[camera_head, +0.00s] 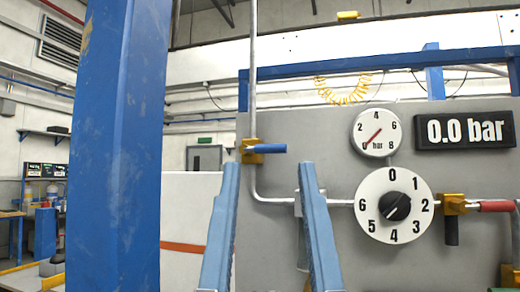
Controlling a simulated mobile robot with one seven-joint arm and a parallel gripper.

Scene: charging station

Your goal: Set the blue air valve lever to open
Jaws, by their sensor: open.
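The blue air valve lever (270,148) sticks out horizontally to the right from a brass valve body (248,151) on a vertical metal pipe (253,70). The lever lies across the pipe's line. My gripper (269,167) shows as two long blue fingers rising from the bottom edge, spread apart and open. In the picture the lever appears just above and between the fingertips. Nothing is held between the fingers. I cannot tell the distance in depth from the fingertips to the lever.
A grey panel (340,262) carries a round gauge (377,120) with its needle near 0, a display (464,130) reading 0.0 bar and a numbered dial (380,229). A second brass valve (453,203) has a black lever pointing down. A thick blue post (117,150) stands at left.

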